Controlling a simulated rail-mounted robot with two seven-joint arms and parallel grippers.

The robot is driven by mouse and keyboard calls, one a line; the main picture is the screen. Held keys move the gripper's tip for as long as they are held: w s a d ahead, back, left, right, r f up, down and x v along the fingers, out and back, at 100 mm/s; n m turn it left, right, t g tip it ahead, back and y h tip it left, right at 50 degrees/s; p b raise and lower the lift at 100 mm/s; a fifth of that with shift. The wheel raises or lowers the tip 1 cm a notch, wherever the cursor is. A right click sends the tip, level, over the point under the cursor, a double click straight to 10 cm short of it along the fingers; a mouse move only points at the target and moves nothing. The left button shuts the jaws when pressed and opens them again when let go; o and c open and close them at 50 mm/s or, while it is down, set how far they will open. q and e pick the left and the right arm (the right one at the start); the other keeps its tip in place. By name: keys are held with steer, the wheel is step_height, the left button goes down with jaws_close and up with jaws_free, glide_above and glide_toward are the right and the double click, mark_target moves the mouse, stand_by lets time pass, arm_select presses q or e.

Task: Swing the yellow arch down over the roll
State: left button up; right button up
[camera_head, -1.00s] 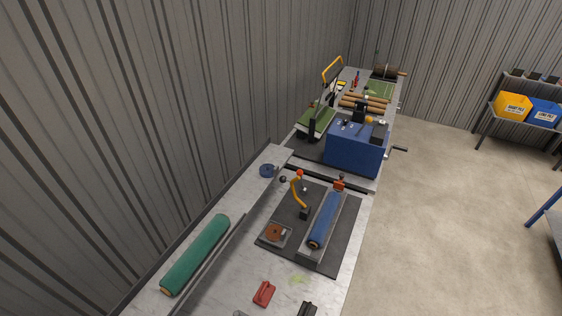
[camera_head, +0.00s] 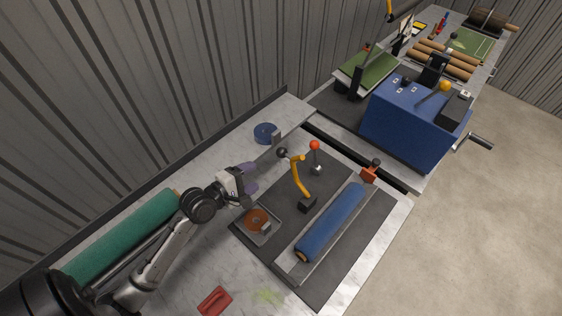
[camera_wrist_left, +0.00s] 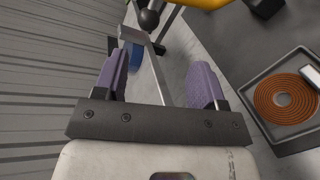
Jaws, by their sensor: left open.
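The yellow arch (camera_head: 299,178) stands raised from a black block (camera_head: 308,204) on the dark mat, left of the blue roll (camera_head: 332,222). The roll lies in a grey tray (camera_head: 292,265). A black ball (camera_head: 282,153) shows by the arch's upper end; it is also at the top of the left wrist view (camera_wrist_left: 148,19). Part of the arch crosses that view's top edge (camera_wrist_left: 203,3). My left gripper (camera_head: 265,182), with purple fingers, is open and empty, left of the arch and apart from it. My right gripper is not in view.
A brown coil (camera_head: 256,219) in a small tray lies near my gripper. A red-knobbed lever (camera_head: 315,146) stands behind the arch. A metal rail (camera_wrist_left: 150,65) shows between my fingers. A green roll (camera_head: 125,235) lies left; a blue machine (camera_head: 410,120) stands beyond.

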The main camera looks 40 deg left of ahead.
mark_target(278, 155)
arm_select(q)
steer(key=shift+n+t+y, duration=0.3)
steer(key=shift+n+t, duration=0.2)
steer(key=shift+n, duration=0.3)
steer(key=w, duration=0.4)
steer(key=w+f, duration=0.1)
steer(key=w, duration=0.4)
steer(key=w+f, duration=0.1)
steer(key=w, duration=0.4)
steer(key=shift+w+f+b, duration=0.1)
steer(key=shift+f+b, duration=0.1)
steer(key=shift+b, duration=0.15)
jaws_close()
steer(key=shift+r, duration=0.1)
